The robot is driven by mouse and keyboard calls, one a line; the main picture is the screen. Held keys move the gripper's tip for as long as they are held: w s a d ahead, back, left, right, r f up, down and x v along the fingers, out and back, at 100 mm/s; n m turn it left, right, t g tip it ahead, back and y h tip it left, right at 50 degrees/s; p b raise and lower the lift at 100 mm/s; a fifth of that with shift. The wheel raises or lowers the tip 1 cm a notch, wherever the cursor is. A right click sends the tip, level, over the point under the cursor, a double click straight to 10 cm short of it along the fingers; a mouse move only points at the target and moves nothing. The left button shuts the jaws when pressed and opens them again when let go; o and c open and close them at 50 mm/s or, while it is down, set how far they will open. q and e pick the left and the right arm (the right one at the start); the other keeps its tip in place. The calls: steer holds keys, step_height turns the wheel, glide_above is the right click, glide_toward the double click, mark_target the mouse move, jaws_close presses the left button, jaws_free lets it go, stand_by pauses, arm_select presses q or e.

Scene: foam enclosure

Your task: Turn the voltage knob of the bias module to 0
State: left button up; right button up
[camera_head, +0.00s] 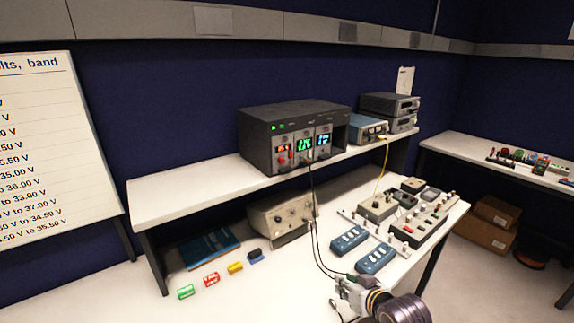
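A dark instrument rack (265,130) stands on the raised shelf. My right gripper (345,287) is low at the bottom of the view, over the bench front, well below and apart from the rack. Its fingers are too small to judge. My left gripper is not in view.
Dark cables (314,235) hang from the rack towards my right gripper. A beige instrument (282,217) sits under the shelf. Blue boxes (349,241) and grey control boxes (377,207) crowd the bench right. Coloured small parts (211,280) lie front left. A written board (60,150) stands left.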

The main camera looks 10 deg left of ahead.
steer(key=w+a+r+n+t+y, duration=0.1)
steer(key=w+a+r+y, duration=0.15)
steer(key=r, duration=0.45)
steer(key=w+a+r+t+y, duration=0.1)
steer(key=w+a+r+t, duration=0.1)
steer(key=w+a+r, duration=0.35)
steer(key=n+y, duration=0.2)
steer(key=y, duration=0.2)
glide_toward(283, 161)
steer(key=v, duration=0.6)
steer(key=shift+a+f+t, duration=0.25)
steer(key=shift+t, duration=0.05)
steer(key=shift+a, duration=0.1)
steer(key=shift+p+x, duration=1.65)
steer(key=shift+x, duration=5.1)
steer(key=shift+w+f, duration=0.1)
steer(key=shift+f, duration=0.05)
jaws_close()
